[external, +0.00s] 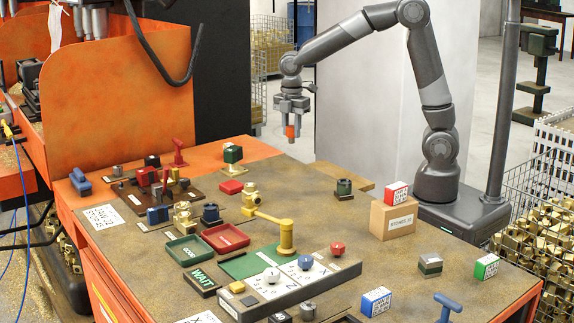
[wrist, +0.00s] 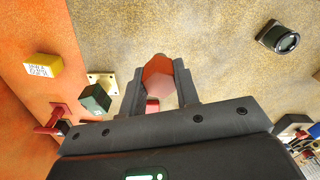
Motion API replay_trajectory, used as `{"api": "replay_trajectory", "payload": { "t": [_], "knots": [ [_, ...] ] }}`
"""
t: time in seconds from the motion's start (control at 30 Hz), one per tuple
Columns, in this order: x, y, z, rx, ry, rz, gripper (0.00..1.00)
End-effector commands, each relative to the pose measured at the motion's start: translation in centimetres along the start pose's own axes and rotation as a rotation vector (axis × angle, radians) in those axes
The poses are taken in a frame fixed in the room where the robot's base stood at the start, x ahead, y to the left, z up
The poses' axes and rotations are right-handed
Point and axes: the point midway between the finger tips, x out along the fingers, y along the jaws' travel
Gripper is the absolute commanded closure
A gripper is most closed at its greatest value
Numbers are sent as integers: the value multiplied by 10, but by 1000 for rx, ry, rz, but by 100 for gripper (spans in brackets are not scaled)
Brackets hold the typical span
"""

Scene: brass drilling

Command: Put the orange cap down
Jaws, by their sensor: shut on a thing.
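The orange cap (external: 291,132) is held between the fingers of my gripper (external: 291,112), above the far side of the table (external: 300,190). In the wrist view the cap (wrist: 158,80) shows as an orange hexagonal end between the two dark fingers of my gripper (wrist: 160,85). My gripper is shut on it and points down. The cap is in the air, apart from the table surface. Part of the cap is hidden by the fingers.
A green block (external: 232,154), a red block (external: 231,187) and a dark cylinder (external: 343,187) stand nearest below. A cardboard box (external: 393,219) is by my arm base. Green and red trays (external: 226,238) and red, blue and white knobs crowd the front. Bare table lies between the green block and dark cylinder.

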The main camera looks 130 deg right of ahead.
Motion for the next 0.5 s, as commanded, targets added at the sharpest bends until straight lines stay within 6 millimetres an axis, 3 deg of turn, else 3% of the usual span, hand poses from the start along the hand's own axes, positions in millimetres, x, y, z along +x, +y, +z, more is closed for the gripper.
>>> {"api": "replay_trajectory", "payload": {
  "t": [0.3, 0.5],
  "knots": [
    [-1, -41, -64, -106, 1, 0, 94],
    [-2, -65, -92, -159, 1, 0, 94]
  ]
}}
